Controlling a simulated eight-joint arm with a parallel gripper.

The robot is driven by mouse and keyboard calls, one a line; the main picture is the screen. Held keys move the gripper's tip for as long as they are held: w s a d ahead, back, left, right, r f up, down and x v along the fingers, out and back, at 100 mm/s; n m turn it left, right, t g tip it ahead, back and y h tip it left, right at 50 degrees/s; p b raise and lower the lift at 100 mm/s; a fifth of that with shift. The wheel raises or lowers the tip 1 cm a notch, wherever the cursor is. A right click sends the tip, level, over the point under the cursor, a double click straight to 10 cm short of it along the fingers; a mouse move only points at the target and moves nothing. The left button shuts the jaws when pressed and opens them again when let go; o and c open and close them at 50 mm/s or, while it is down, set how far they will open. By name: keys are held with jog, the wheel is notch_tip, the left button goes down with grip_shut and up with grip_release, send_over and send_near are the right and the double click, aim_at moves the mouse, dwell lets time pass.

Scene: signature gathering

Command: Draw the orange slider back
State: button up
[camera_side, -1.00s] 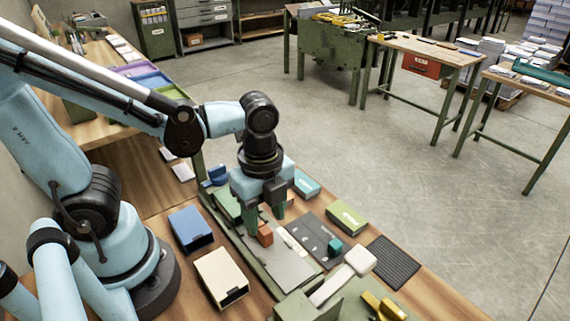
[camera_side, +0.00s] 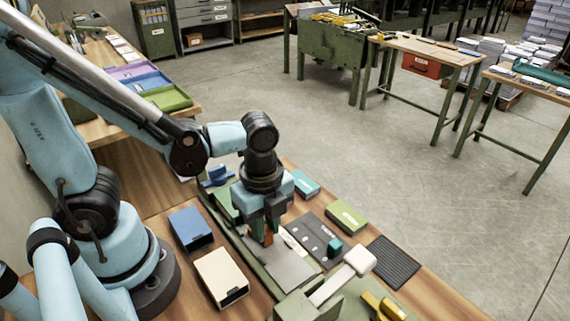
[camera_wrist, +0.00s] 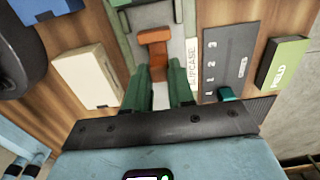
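The orange slider (camera_wrist: 154,48) shows in the wrist view as a block with a wider far end, on the grey plate of a green-edged track. It is partly hidden behind my gripper in the side view (camera_side: 267,238). My gripper (camera_wrist: 158,66) is low over the track, with one green finger on each side of the slider's narrow near part. The fingers look closed against it. A white strip lettered "SLIPCASE" (camera_wrist: 192,62) lies just right of the track.
Left of the track are a cream box (camera_side: 221,277) and a blue box (camera_side: 190,229). To the right are a dark numbered plate (camera_side: 310,232) with a teal knob (camera_side: 334,247), a green box (camera_side: 346,217) and a black ribbed mat (camera_side: 393,262). A white-ended lever (camera_side: 359,260) stands nearer.

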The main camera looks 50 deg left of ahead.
grip_shut()
jog(key=d, duration=0.9)
jog(key=shift+d, duration=0.1)
jog(key=o, duration=0.7)
grip_release()
notch_tip(320, 180, up, 12)
